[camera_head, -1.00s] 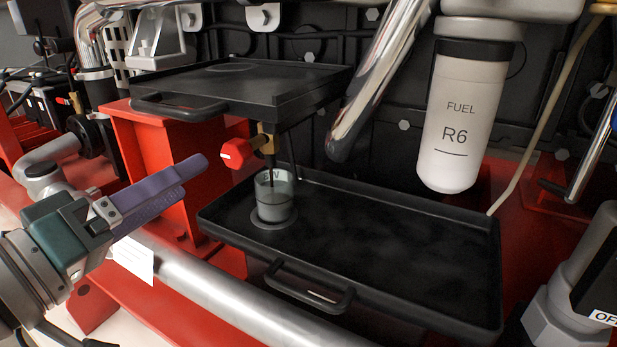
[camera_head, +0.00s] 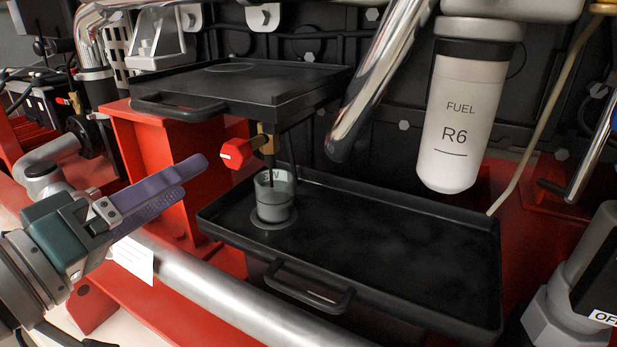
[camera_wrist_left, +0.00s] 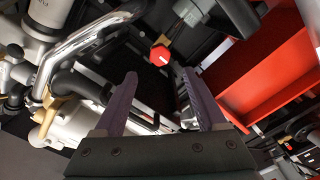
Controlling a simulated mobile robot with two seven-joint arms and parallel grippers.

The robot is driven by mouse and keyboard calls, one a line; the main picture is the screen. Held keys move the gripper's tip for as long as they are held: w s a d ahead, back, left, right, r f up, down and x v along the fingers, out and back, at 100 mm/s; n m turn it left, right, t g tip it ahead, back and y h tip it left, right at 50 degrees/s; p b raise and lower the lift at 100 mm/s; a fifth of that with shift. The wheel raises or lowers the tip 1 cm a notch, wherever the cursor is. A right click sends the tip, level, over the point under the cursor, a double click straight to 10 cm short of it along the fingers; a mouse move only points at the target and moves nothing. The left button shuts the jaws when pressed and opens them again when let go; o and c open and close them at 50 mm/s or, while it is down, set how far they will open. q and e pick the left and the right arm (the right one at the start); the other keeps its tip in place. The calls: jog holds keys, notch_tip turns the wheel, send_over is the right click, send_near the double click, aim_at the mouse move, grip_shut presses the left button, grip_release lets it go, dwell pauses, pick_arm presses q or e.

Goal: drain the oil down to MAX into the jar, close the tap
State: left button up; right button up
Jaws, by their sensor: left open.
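The tap has a red knob (camera_head: 236,153) on a brass body (camera_head: 268,141) under the upper black tray. The red knob also shows in the left wrist view (camera_wrist_left: 160,55), ahead of the fingers. A clear jar (camera_head: 274,194) stands upright on the lower black tray (camera_head: 420,235), beneath the tap, with dark grey content inside. A thin dark line runs from the tap down into the jar; I cannot tell if it is flowing oil or a spout. My left gripper (camera_head: 180,190) is open and empty, left of the knob and apart from it. The MAX mark is not seen.
The upper black tray (camera_head: 240,85) overhangs the tap. A white fuel filter (camera_head: 465,115) hangs at the right, and a chrome pipe (camera_head: 385,75) slants down behind the lower tray. A silver rail (camera_head: 215,295) runs along the front. A red frame (camera_head: 165,160) stands left of the tap.

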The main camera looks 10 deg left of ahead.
aim_at(231, 157)
dwell(0.5)
pick_arm(q)
jog(key=w+d+n, duration=0.1)
jog(key=w+n, duration=0.1)
jog(key=n, duration=0.6)
jog(key=w+d+n, duration=0.1)
jog(key=w+n, duration=0.2)
jog(key=n, duration=0.5)
jog(key=w+d+n+p, duration=0.1)
jog(key=w+n, duration=0.2)
jog(key=n, duration=0.4)
jog(key=shift+n, duration=0.4)
grip_shut()
